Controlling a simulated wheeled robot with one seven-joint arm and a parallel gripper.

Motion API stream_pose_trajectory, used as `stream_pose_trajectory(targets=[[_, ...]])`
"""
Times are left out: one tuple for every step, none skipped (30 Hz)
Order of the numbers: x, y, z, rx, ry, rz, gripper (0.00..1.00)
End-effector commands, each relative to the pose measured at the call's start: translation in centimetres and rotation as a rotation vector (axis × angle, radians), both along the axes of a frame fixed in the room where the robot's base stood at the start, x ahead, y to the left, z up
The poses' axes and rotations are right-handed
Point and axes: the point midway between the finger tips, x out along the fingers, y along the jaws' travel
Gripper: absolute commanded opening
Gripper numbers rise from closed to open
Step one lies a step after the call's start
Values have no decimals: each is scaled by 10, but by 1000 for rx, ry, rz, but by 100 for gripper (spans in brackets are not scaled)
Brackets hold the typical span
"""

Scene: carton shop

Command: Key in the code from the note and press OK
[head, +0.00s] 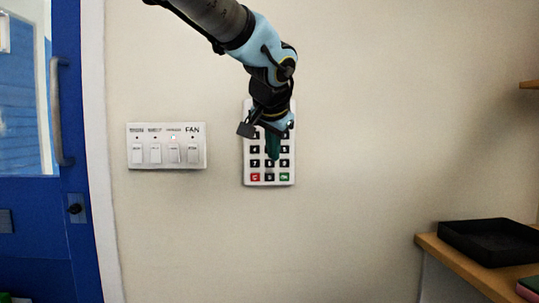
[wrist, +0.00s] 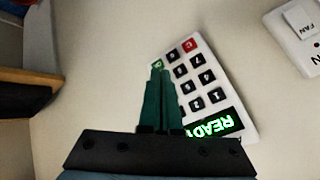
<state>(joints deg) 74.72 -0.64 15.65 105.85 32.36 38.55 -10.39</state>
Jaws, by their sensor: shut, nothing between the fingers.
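A white keypad (head: 263,170) with dark number keys, a red key (head: 255,177) and a green key (head: 285,177) is mounted on the wall. In the wrist view the keypad (wrist: 207,80) appears turned around, and its display (wrist: 214,126) shows READY in green letters. My gripper (head: 275,158) is shut and empty in front of the keypad, hiding its upper part and some right-hand keys in the head view. In the wrist view my gripper's tips (wrist: 158,70) overlap the edge by the green key (wrist: 157,63). I cannot tell whether they touch. No note shows in either view.
A white switch panel (head: 166,163) with several rocker switches, one labelled FAN, is left of the keypad. A blue door (head: 75,130) stands at the far left. A wooden shelf (head: 470,262) with a black tray (head: 490,240) is at the lower right. Wall between is clear.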

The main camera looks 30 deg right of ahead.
Motion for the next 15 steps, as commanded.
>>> stream_pose_trajectory(targets=[[0, 0, 0, 0, 0, 0, 0], [0, 0, 0, 0, 0, 0, 0], [0, 0, 0, 0, 0, 0, 0], [1, 0, 0, 0, 0, 0, 0], [1, -1, 0, 1, 0, 0, 0], [3, -1, 1, 1, 0, 0, 0], [4, -2, 1, 1, 0, 0, 0], [6, -3, 1, 1, 0, 0, 0], [9, -4, 2, 1, 0, 0, 0], [11, -6, 3, 2, 0, 1, 0], [14, -7, 3, 3, 1, 2, 0], [19, -9, 3, 2, 1, 0, 0], [23, -11, 4, 2, 0, 1, 0], [27, -12, 4, 2, 0, 3, 0], [33, -15, 4, 3, 0, 2, 0]])
